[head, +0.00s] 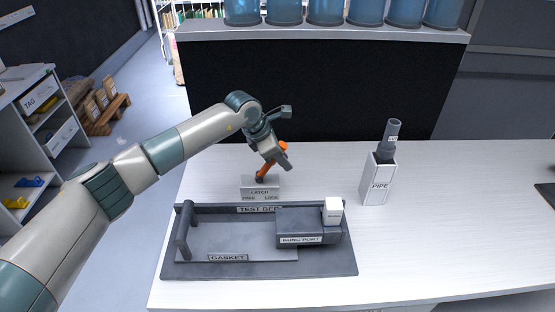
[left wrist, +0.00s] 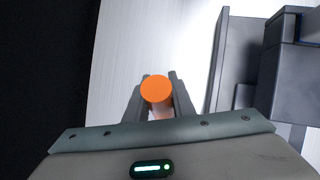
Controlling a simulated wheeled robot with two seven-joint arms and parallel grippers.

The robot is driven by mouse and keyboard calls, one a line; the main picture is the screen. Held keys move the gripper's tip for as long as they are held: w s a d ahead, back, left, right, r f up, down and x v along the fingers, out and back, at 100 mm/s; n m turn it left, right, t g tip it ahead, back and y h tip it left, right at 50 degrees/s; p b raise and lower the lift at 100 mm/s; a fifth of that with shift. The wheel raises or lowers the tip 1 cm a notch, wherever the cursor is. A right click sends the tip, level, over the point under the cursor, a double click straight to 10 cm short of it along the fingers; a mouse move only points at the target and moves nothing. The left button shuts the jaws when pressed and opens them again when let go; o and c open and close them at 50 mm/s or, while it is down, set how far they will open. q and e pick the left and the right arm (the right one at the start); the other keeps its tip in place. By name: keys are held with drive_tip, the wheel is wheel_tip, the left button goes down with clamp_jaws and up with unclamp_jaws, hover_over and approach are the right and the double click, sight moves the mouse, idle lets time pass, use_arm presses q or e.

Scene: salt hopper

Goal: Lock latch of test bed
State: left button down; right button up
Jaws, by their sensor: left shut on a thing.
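The test bed (head: 235,271) is a dark grey tray on the white table, with a raised handle at its left. Behind it stands the latch (head: 260,190), a small grey block with marked positions below its name and an orange lever (head: 265,170) tilted up to the right. My left gripper (head: 274,158) is at the lever's upper part. In the left wrist view the orange round lever end (left wrist: 156,89) sits between the two fingers, which are shut on it. The fingers hide part of the lever in the head view. My right gripper is not in view.
A white block (head: 333,210) sits on the bung port (head: 303,226) at the tray's right. A white holder marked PIPE (head: 377,182) with a grey pipe (head: 389,139) stands further right. Blue containers (head: 325,12) line the back shelf.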

use_arm(q)
drive_tip(key=shift+d+f+y+b, duration=0.3)
drive_tip(key=shift+f+y+b, duration=0.1)
drive_tip(key=shift+y, duration=0.2)
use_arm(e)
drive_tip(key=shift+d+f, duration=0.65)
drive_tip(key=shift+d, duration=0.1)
use_arm(q)
drive_tip(key=c, duration=1.5)
unclamp_jaws()
drive_tip(key=shift+d, duration=0.1)
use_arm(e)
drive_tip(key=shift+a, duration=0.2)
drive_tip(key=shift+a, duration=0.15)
